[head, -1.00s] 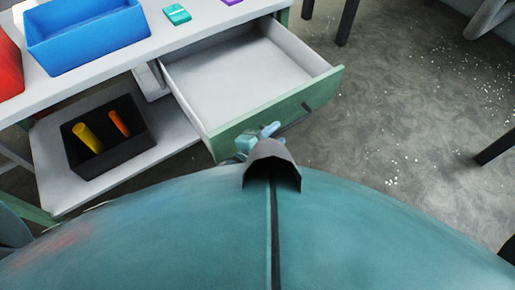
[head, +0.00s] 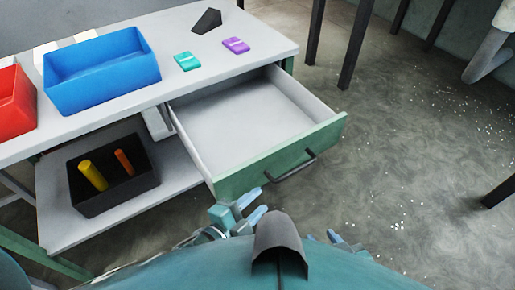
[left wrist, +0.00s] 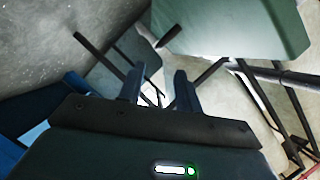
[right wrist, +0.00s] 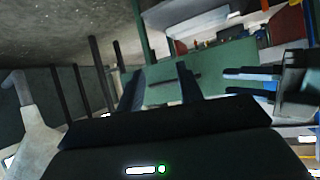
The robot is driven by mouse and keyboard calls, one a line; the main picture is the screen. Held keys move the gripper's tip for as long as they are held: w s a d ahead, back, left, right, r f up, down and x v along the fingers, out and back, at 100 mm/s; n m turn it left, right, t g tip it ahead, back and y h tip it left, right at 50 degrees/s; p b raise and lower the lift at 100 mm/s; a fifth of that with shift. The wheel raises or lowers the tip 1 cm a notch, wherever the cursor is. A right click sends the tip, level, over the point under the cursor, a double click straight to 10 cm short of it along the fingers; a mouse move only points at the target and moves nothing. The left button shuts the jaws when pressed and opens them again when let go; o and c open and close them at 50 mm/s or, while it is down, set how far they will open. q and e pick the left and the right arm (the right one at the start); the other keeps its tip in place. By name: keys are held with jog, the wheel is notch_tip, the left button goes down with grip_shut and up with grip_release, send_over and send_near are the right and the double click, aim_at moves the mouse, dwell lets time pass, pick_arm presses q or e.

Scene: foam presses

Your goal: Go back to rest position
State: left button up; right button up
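My left gripper (head: 256,205) is in front of the open drawer (head: 245,120), below its green front and apart from the dark handle (head: 295,166). In the left wrist view its two dark fingers (left wrist: 158,95) stand apart with nothing between them. My right gripper (head: 338,240) shows only in part past my body, lower right of the drawer. In the right wrist view its fingers (right wrist: 160,88) are apart and empty, with the green drawer front (right wrist: 215,65) beyond. My left gripper also shows there (right wrist: 240,83), at the right.
The white table holds a blue bin (head: 100,75), a red bin (head: 12,100), a teal item (head: 187,61), a purple item (head: 236,45) and a dark wedge (head: 207,20). A black box (head: 112,200) with yellow and orange cylinders sits on the lower shelf. Floor at right is mostly clear.

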pick_arm(q)
jog(key=s+a+f+n+g+y+p, duration=0.1)
jog(key=s+a+n+y, duration=0.4)
jog(key=a+n, duration=0.6)
notch_tip(320, 180, down, 3)
jog(key=s+n+p, duration=0.1)
jog(key=n, duration=0.3)
jog(key=shift+s+a+r+n+g+y+p, duration=0.2)
jog(key=shift+s+a+n+g+y+p, duration=0.1)
jog(key=shift+s+g, duration=0.1)
